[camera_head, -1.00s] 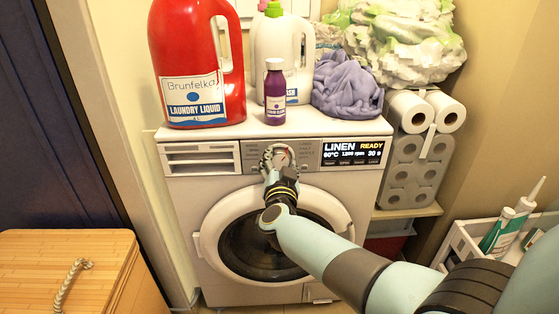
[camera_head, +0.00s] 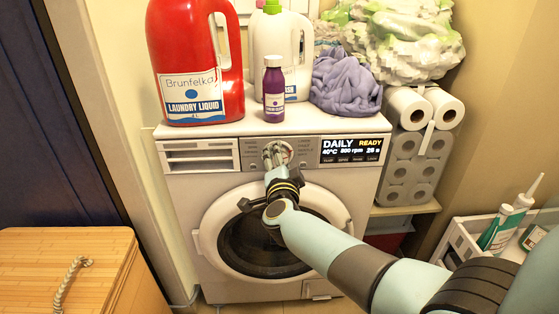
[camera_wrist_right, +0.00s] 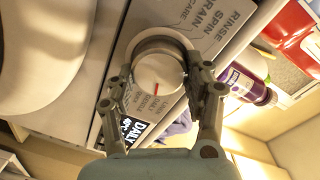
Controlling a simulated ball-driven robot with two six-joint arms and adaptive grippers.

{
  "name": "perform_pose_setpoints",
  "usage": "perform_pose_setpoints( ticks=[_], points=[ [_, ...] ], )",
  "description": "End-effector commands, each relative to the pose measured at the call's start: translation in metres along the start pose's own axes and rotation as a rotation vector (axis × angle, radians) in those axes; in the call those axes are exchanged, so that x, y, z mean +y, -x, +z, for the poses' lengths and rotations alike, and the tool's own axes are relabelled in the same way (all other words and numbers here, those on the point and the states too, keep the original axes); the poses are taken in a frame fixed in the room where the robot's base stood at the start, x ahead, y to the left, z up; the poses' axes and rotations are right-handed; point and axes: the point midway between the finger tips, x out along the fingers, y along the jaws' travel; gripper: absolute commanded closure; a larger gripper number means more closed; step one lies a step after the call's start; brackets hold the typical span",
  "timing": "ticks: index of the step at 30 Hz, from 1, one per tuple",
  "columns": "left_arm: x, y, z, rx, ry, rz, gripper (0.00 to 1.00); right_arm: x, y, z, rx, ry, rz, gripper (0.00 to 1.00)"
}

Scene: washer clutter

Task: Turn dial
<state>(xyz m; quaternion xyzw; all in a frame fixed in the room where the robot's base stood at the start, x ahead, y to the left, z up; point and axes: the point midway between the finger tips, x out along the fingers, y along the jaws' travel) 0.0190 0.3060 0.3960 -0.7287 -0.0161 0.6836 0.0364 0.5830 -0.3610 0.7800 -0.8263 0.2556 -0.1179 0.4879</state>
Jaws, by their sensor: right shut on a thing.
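The washer's dial (camera_wrist_right: 160,74) is a round white knob with a red mark, set in the grey control panel. My right gripper (camera_wrist_right: 163,92) has its two fingers on either side of the dial and is shut on it. In the head view the gripper (camera_head: 277,158) reaches the panel and covers much of the dial. The washer's display (camera_head: 354,150) reads DAILY, READY, 40°C, 800 rpm. The white washer (camera_head: 190,187) has a round door below the panel. My left gripper is not in view.
On the washer top stand a red laundry liquid jug (camera_head: 198,60), a white bottle (camera_head: 295,45), a purple bottle (camera_head: 273,88) and a purple cloth (camera_head: 345,84). Paper rolls (camera_head: 408,108) are on the right shelf. A wooden box (camera_head: 65,265) stands at the lower left.

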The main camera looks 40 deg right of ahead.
Motion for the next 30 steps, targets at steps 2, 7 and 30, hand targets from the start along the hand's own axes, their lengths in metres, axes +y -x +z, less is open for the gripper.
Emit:
perform_pose_setpoints(
  ticks=[2, 7, 30],
  points=[
    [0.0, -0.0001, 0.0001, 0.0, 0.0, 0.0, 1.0, 0.0012, 0.0006, 0.0004, -0.002, -0.006, 0.002, 0.81],
    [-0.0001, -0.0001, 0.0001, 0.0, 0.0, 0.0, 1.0, 0.0012, 0.0006, 0.0004, -0.002, -0.01, 0.002, 0.81],
    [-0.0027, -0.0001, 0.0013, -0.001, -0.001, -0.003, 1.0, 0.0011, 0.0075, 0.0005, -0.002, -0.009, 0.001, 0.24]
  ],
)
